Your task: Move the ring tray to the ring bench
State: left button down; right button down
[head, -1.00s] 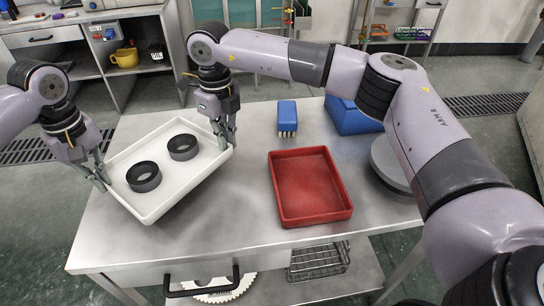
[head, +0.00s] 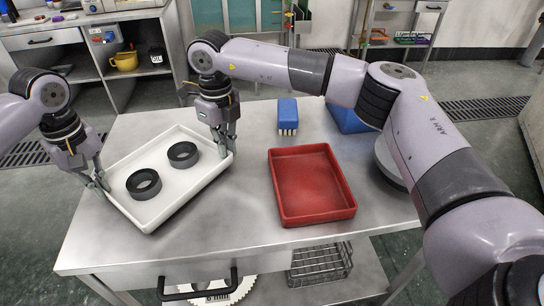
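The ring tray (head: 196,196) is white and shallow, with two dark rings, one nearer (head: 144,184) and one farther (head: 183,155), lying flat in it. It is over the left part of a steel-topped bench (head: 235,225). I cannot tell whether its underside touches the top. My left gripper (head: 97,184) is shut on the tray's left end wall. My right gripper (head: 225,146) is shut on the right end wall, its fingers straddling the rim. Whether this bench is the ring bench is not marked.
A red tray (head: 312,188) lies right of the ring tray, with a blue brush (head: 287,115) behind it. A blue bin (head: 350,117) and a grey round disc (head: 387,163) are partly hidden by my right arm. A wire basket (head: 320,262) is below.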

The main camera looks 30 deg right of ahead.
pick_arm(q)
jog(key=shift+f+b, duration=0.45)
jog(key=shift+f, duration=0.15)
pick_arm(e)
jog(key=shift+f, duration=0.6)
pick_arm(q)
jog(key=c, duration=2.3)
grip_release()
jog(key=shift+f, duration=0.2)
pick_arm(e)
jog(key=c, duration=2.3)
grip_release()
jog(key=shift+f, duration=0.15)
pick_arm(q)
jog(key=shift+o, duration=0.7)
jog(key=shift+r, duration=0.15)
pick_arm(e)
jog(key=shift+o, duration=0.7)
pick_arm(q)
jog(key=o, duration=0.4)
jog(key=shift+c, duration=0.2)
pick_arm(e)
jog(key=o, duration=0.4)
jog(key=shift+c, duration=0.2)
jog(key=shift+r, duration=0.25)
pick_arm(q)
notch_tip(320, 180, up, 12)
pick_arm(e)
notch_tip(320, 180, up, 12)
jog(key=shift+f, duration=0.15)
